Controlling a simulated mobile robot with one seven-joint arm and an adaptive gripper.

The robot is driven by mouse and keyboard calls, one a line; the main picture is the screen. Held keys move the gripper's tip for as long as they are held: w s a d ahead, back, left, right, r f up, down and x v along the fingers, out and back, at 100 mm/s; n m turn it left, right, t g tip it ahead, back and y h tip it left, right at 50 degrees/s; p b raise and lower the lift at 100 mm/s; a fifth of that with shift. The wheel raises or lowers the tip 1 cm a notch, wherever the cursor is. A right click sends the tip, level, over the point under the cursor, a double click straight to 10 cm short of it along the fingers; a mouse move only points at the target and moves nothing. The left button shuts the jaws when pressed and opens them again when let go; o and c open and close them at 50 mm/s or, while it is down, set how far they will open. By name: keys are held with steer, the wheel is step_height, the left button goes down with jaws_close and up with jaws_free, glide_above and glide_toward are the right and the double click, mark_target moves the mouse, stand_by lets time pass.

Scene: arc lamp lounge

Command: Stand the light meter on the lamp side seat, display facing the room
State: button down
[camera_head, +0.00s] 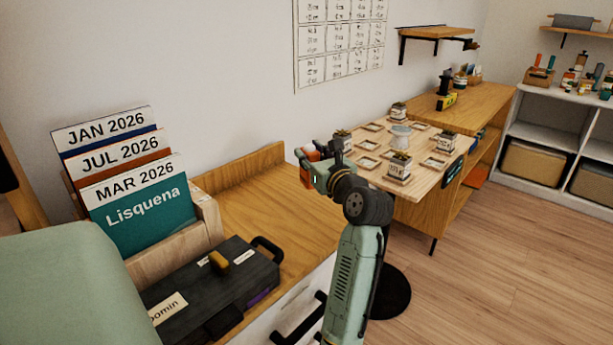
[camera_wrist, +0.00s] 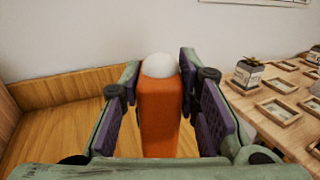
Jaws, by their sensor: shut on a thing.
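The light meter (camera_wrist: 160,118) is an orange upright block with a white dome on top. My gripper (camera_wrist: 158,90) is shut on it, with a pad at each side in the wrist view. In the head view the orange meter (camera_head: 312,154) shows small at the tip of my gripper (camera_head: 309,165), above the right part of a wooden top (camera_head: 285,205). I see no display on the side facing the wrist camera. I cannot tell which surface is the lamp side seat, and no lamp head shows.
A dark case (camera_head: 225,285) and a wooden file holder (camera_head: 205,215) with dated folders fill the left of the wooden top. Its right part is clear. A table (camera_head: 415,185) to the right holds small frames and potted plants. A black disc (camera_head: 392,295) is on the floor.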

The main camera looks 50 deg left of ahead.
steer(key=shift+f, duration=2.9)
steer(key=shift+f, duration=0.1)
steer(key=c, duration=1.2)
jaws_free()
